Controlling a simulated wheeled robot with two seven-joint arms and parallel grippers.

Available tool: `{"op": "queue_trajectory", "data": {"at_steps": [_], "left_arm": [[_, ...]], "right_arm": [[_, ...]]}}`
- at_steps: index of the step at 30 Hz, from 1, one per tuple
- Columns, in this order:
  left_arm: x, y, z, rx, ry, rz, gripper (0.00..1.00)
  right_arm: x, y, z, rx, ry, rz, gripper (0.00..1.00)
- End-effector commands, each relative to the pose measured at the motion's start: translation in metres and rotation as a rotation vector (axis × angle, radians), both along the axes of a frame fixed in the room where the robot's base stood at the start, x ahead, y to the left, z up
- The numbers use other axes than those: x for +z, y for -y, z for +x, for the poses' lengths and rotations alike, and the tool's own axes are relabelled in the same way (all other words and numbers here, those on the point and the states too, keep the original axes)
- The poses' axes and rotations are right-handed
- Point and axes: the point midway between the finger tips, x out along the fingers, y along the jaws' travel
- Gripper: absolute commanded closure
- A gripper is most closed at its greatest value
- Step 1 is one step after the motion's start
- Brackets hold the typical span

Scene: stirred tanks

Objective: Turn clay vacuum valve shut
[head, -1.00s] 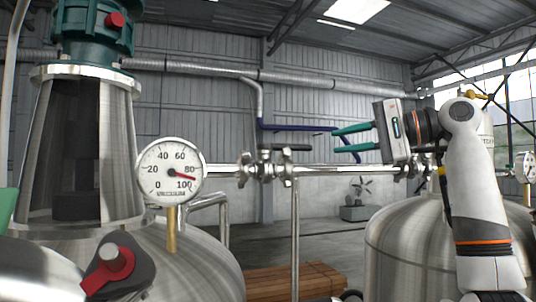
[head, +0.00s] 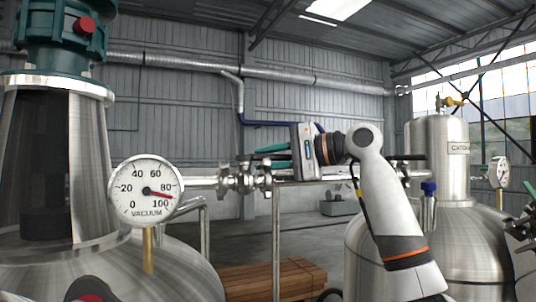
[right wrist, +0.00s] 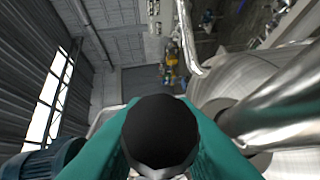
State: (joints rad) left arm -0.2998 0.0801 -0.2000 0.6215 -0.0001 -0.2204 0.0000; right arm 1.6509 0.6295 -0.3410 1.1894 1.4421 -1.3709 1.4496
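The vacuum valve (head: 244,178) is a metal valve on the horizontal pipe, just right of the round gauge (head: 146,190) marked VACUUM, whose red needle points between 80 and 100. A dark lever lies at the valve, largely hidden by my right gripper (head: 272,156). The teal fingers come in from the right, one above the other, at the lever. In the right wrist view, a black rounded handle end (right wrist: 160,132) fills the space between the fingers. They look spread around it; firm contact cannot be made out. My left gripper is out of view.
Another steel tank (head: 440,150) and a second gauge (head: 499,172) stand right. Planks (head: 270,280) lie on the floor behind. Open floor shows between the tanks.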

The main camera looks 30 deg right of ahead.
Motion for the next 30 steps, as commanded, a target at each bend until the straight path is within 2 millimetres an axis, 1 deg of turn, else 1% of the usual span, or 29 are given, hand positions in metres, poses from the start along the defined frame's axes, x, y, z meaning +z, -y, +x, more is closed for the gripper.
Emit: {"op": "queue_trajectory", "data": {"at_steps": [8, 9, 11, 12, 13, 23, 30], "left_arm": [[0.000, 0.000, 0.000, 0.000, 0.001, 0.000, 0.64], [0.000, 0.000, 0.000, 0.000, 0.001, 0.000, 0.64], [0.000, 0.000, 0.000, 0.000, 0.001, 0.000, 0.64], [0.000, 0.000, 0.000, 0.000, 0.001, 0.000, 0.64], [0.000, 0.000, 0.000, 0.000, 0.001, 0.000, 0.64], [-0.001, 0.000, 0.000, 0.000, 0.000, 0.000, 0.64], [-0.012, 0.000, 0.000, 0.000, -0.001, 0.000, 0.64]], "right_arm": [[-0.001, -0.002, 0.002, 0.000, 0.000, 0.000, 0.77], [-0.001, -0.002, 0.002, 0.000, 0.000, 0.000, 0.80], [-0.001, -0.002, 0.002, 0.000, -0.001, -0.001, 0.90], [-0.001, -0.002, 0.002, 0.000, -0.001, -0.001, 0.96], [-0.001, -0.002, 0.002, 0.001, -0.001, 0.000, 1.00], [-0.002, -0.002, 0.001, -0.007, -0.001, -0.001, 1.00], [-0.004, -0.002, -0.004, -0.086, 0.002, -0.005, 1.00]]}}
